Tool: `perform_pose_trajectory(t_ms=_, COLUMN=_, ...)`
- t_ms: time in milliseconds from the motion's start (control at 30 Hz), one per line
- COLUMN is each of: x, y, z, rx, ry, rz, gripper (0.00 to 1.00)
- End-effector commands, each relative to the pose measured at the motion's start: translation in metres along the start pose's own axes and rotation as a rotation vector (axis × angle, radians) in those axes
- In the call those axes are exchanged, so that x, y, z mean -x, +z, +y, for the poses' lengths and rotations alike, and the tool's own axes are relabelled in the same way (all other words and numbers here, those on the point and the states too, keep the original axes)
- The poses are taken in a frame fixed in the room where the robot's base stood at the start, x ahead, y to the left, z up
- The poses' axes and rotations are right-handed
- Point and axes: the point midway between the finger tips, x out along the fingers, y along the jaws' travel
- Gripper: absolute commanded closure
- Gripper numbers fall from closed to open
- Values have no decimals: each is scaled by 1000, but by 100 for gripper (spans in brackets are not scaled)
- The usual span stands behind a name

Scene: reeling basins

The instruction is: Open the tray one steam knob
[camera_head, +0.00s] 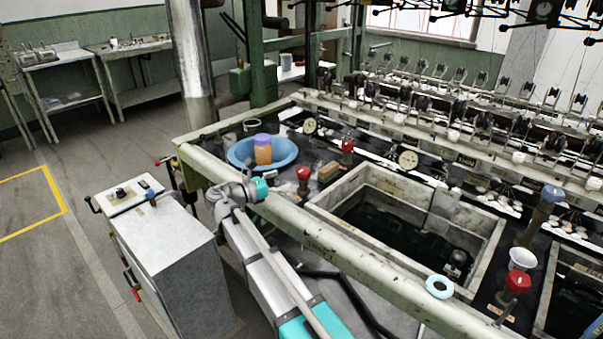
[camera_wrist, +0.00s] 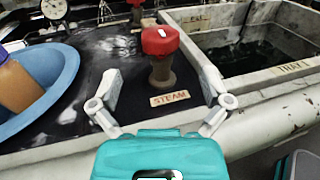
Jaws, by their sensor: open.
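The tray one steam knob (camera_head: 303,174) is a red cap on a dark stem, standing upright on the black bench top beside the basin corner. In the wrist view the red knob (camera_wrist: 160,41) has a white mark on top, and a tan STEAM label (camera_wrist: 169,98) lies in front of it. My gripper (camera_wrist: 159,80) is open and empty. Its fingers spread left and right of the stem in the picture, on the near side, with no contact visible. In the head view my gripper (camera_head: 264,186) is left of the knob, its fingertips hard to make out.
Tray one (camera_head: 404,172) is a stone-rimmed basin of dark water right of the knob. A blue bowl (camera_head: 240,160) holding an orange, purple-topped container (camera_head: 263,150) stands left. Another red knob (camera_head: 347,146) is behind. A pale rail (camera_head: 330,240) runs along the bench front.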

Motion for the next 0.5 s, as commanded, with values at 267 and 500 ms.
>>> perform_pose_trajectory(t_ms=267, x=-42, y=0, z=0, rx=0, ry=-2, rz=0, gripper=2)
perform_pose_trajectory(t_ms=500, x=-66, y=0, z=0, rx=0, ry=0, rz=0, gripper=2)
